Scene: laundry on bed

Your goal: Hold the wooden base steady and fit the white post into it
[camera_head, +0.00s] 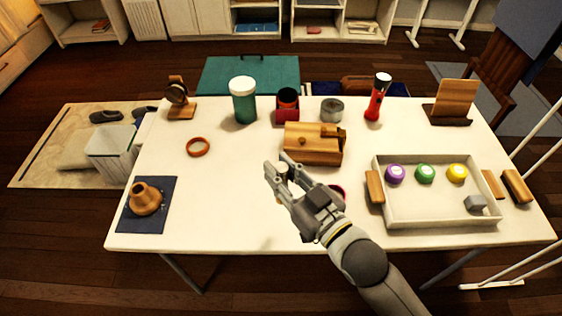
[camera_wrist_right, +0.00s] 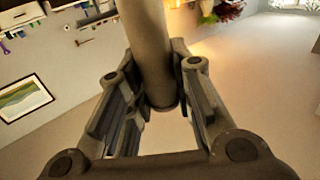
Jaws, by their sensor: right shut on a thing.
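My right gripper (camera_head: 279,170) is over the front middle of the table, shut on a post (camera_wrist_right: 150,50). In the right wrist view the post is a smooth cylinder, greyish in shadow, between the two fingers; in the head view only a small pale end shows. A brown, flared piece with a narrow neck (camera_head: 146,199) stands on a dark blue mat (camera_head: 164,222) at the left front. It may be the wooden base. My right gripper is well to its right, and post and piece are apart. My left gripper is not in view.
A wooden box (camera_head: 312,150) sits just behind my right gripper. A white tray (camera_head: 440,217) with coloured round pieces is to the right. A green jar (camera_head: 243,105), red flashlight (camera_head: 376,103) and grey tin (camera_head: 332,109) line the back. The table between mat and gripper is clear.

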